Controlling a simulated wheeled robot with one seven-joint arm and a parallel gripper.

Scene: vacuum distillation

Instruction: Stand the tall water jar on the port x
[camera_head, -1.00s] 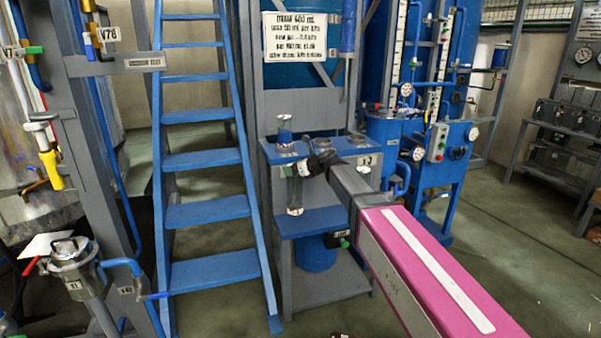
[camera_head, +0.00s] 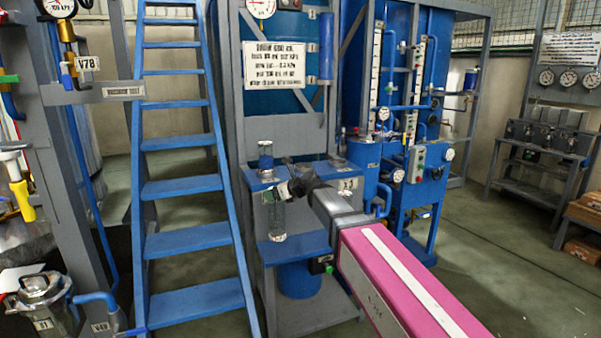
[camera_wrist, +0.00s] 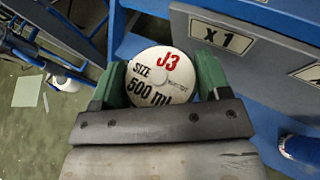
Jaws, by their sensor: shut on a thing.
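My gripper (camera_head: 283,191) is shut on a tall clear jar (camera_head: 277,220), which hangs upright in front of the blue shelf stand. In the wrist view its round white top (camera_wrist: 160,78), marked "J3 SIZE 500 ml", sits between the green fingers (camera_wrist: 160,88). A metal fitting (camera_head: 40,290) at lower left of the head view carries a small tag, perhaps X1. I cannot tell which of these marks port x.
Blue tanks (camera_head: 400,100) with pipes stand behind right. Floor (camera_head: 520,260) at right is open.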

